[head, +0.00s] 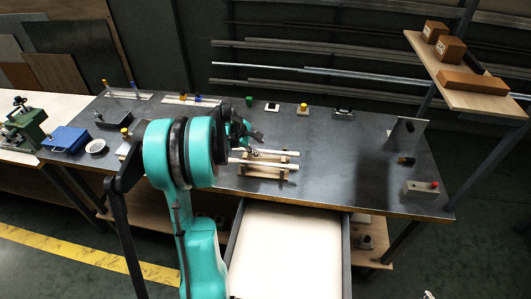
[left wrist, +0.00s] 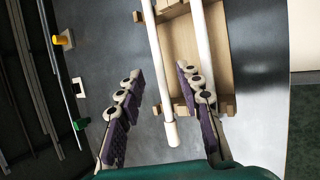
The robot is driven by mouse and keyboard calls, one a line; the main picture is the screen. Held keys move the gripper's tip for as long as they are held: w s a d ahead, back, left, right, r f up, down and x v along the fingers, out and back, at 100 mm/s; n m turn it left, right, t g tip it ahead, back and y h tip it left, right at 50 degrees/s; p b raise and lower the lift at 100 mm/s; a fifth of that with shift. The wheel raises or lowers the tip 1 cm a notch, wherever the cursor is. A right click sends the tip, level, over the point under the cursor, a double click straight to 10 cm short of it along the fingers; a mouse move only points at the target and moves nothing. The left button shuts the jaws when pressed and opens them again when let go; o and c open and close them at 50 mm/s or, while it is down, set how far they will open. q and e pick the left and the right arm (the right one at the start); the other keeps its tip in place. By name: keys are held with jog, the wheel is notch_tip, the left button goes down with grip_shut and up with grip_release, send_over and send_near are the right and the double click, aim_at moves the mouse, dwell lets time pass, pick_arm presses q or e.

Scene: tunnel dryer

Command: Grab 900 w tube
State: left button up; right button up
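Two white tubes lie side by side on a wooden rack (head: 283,174) on the dark bench; no wattage marking is legible. In the left wrist view the left tube (left wrist: 154,45) runs between my fingers, its capped end towards my palm. The right tube (left wrist: 201,35) lies outside my right finger. In the head view the front tube (head: 268,164) shows clearly, the rear one partly behind my gripper. My left gripper (left wrist: 160,72) is open around the left tube, with visible gaps on both sides. It also shows in the head view (head: 256,142). My right gripper is not in view.
An open drawer with a pale bottom (head: 290,255) juts out below the bench front. Small yellow and green parts line the bench's back edge. A wooden shelf (head: 465,90) with brown boxes hangs at upper right.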

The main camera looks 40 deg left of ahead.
aim_at(266, 151)
pick_arm(q)
jog(key=b+x, duration=0.1)
jog(key=x, duration=0.3)
jog(key=shift+w+d+f, duration=0.1)
jog(key=shift+w+f, duration=0.05)
jog(key=shift+w, duration=0.15)
jog(key=shift+s, duration=0.1)
grip_shut()
